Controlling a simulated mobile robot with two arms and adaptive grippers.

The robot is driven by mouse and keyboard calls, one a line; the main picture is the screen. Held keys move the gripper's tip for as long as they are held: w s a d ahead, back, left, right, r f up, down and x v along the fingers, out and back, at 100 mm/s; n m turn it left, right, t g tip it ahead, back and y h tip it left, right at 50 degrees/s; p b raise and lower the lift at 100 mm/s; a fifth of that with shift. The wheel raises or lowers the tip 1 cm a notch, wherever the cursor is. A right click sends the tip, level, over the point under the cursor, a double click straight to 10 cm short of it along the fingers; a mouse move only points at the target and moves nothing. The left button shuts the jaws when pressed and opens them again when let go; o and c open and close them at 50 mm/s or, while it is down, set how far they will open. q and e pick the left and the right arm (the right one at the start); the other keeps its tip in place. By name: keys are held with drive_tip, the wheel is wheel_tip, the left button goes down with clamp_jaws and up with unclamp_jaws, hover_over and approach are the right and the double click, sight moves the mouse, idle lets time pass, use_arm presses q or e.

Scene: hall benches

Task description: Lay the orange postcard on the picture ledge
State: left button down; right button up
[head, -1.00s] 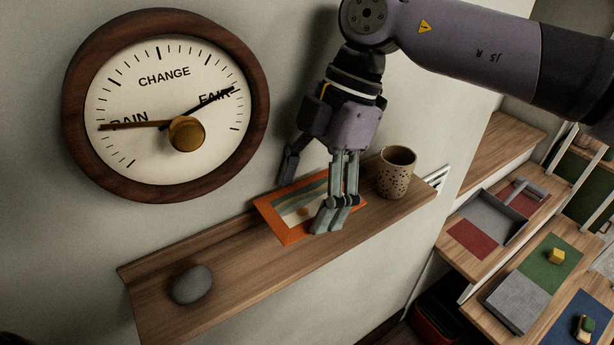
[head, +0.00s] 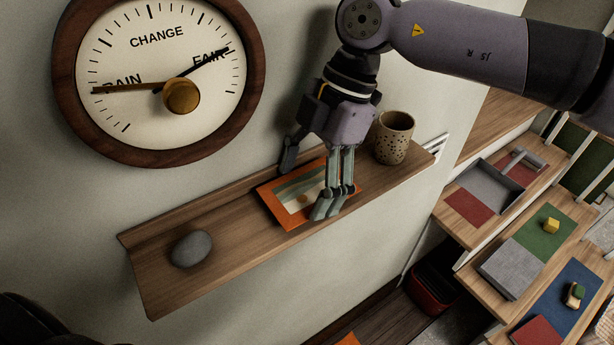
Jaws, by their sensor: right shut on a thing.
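The orange postcard (head: 276,211), with a striped picture inside its orange border, is at the wooden picture ledge (head: 230,272), between a grey stone and a speckled cup. It looks flat, close over or on the wood; I cannot tell whether it touches. Its lower corner is near the ledge's front edge. My right gripper (head: 308,182) reaches down from above and is shut on the postcard at its right part. The fingers hide some of the card. My left gripper is not in view.
The grey stone (head: 191,248) lies on the ledge's left part. The speckled cup (head: 393,140) stands close right of my right gripper. A round dial (head: 150,55) hangs on the wall above. Benches with mats (head: 540,238) are at the right.

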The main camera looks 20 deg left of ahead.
drive_tip(key=shift+f+b, duration=0.5)
drive_tip(key=shift+f, duration=0.05)
drive_tip(key=o, duration=1.1)
drive_tip(key=shift+s+d+r, duration=0.1)
drive_tip(key=shift+d+r, duration=0.05)
drive_tip(key=shift+r, duration=0.05)
drive_tip(key=shift+r, duration=0.2)
drive_tip(key=v, duration=1.1)
drive_tip(key=shift+d+r, duration=0.2)
drive_tip(key=shift+r, duration=0.15)
